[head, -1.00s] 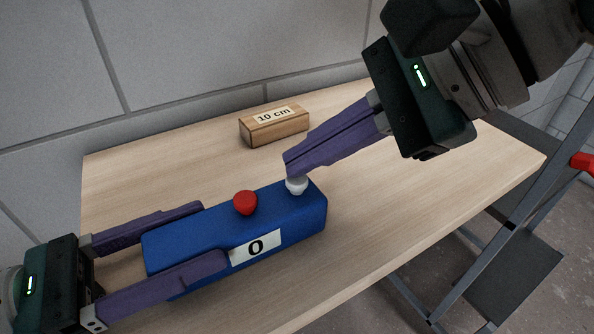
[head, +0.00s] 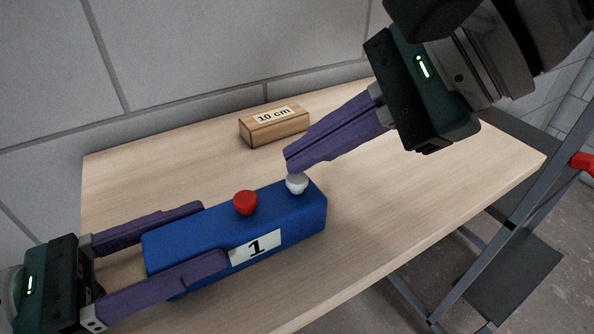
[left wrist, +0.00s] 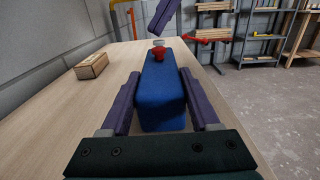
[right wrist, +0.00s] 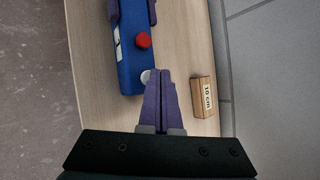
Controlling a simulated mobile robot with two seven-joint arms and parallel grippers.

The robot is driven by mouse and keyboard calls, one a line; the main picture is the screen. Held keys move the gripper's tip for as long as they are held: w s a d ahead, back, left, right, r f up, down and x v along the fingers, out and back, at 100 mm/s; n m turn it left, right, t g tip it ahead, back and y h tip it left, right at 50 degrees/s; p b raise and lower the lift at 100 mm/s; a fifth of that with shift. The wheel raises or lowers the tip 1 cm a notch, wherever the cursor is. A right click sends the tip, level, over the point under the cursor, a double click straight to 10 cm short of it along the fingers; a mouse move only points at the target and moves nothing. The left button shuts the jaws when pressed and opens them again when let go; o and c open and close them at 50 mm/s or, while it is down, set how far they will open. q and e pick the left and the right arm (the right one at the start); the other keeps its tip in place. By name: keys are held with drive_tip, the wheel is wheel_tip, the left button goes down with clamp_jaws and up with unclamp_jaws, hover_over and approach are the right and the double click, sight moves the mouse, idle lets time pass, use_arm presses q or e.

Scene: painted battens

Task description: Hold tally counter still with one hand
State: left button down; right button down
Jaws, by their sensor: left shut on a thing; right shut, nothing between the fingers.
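The blue tally counter (head: 200,239) lies on the wooden table, with a red button (head: 246,202) and a white button (head: 297,183) on top. Its front label (head: 256,248) reads 1. My left gripper (head: 214,235) is shut on the counter, one finger along each long side; the left wrist view shows the counter between both fingers (left wrist: 158,100). My right gripper (head: 290,161) is shut and empty, its fingertips just above the white button. In the right wrist view the closed fingertips (right wrist: 160,74) are beside the white button (right wrist: 146,77).
A wooden block (head: 274,127) labelled 10 cm stands behind the counter near the wall. The table (head: 400,204) is bare to the right of the counter. A dark metal frame stands beyond the table's right edge. Shelves (left wrist: 262,32) show in the left wrist view.

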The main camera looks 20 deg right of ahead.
drive_tip(key=shift+r, duration=0.4)
drive_tip(key=shift+r, duration=2.55)
idle(0.6)
wheel_tip(320, 180, up, 4)
drive_tip(key=shift+f, duration=0.1)
idle(0.3)
hover_over(310, 192)
drive_tip(key=shift+f, duration=4.45)
drive_tip(key=shift+f, duration=0.15)
